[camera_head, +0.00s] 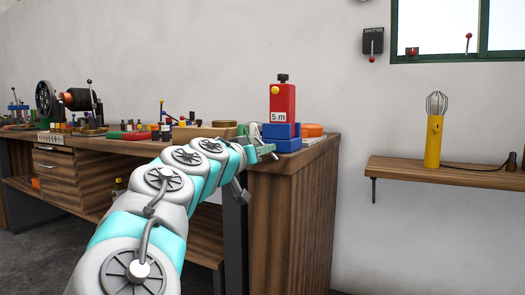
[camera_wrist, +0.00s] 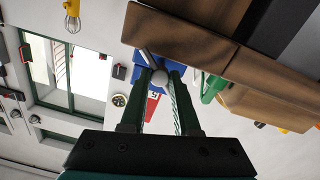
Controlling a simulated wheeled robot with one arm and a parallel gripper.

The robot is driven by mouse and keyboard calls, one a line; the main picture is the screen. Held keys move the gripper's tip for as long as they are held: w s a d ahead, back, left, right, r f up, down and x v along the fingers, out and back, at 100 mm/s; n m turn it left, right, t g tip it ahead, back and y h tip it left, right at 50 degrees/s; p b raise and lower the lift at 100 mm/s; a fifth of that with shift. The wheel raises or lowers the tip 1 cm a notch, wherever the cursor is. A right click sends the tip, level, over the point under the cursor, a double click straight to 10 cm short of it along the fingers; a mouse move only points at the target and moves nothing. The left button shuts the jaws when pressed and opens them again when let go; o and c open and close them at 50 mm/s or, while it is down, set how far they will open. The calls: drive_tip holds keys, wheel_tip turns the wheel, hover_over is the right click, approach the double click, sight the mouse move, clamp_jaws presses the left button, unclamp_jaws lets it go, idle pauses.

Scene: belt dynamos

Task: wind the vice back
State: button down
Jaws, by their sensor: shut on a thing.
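The blue vice (camera_head: 283,143) sits at the right front corner of the wooden bench. A red block marked "5 m" (camera_head: 283,104) stands upright at the vice, with a dark knob on top. My gripper (camera_head: 264,151) is at the vice's front side, small in the head view. In the wrist view my gripper (camera_wrist: 160,78) has its dark green fingers closed around the grey handle (camera_wrist: 159,77) of the vice, whose bar and rounded part show at the fingertips. The blue body (camera_wrist: 147,61) is just behind it. The red block (camera_wrist: 152,104) shows between the fingers.
The wooden bench (camera_head: 298,180) carries many small items to the left, with an orange thing (camera_head: 312,130) beside the vice. A wall shelf (camera_head: 440,174) at right holds a yellow caged lamp (camera_head: 433,140). Clear wall space lies between bench and shelf.

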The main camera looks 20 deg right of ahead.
idle(0.3)
drive_tip(key=shift+c, duration=1.4)
unclamp_jaws()
drive_tip(key=v, duration=0.8)
drive_tip(key=shift+w, duration=0.15)
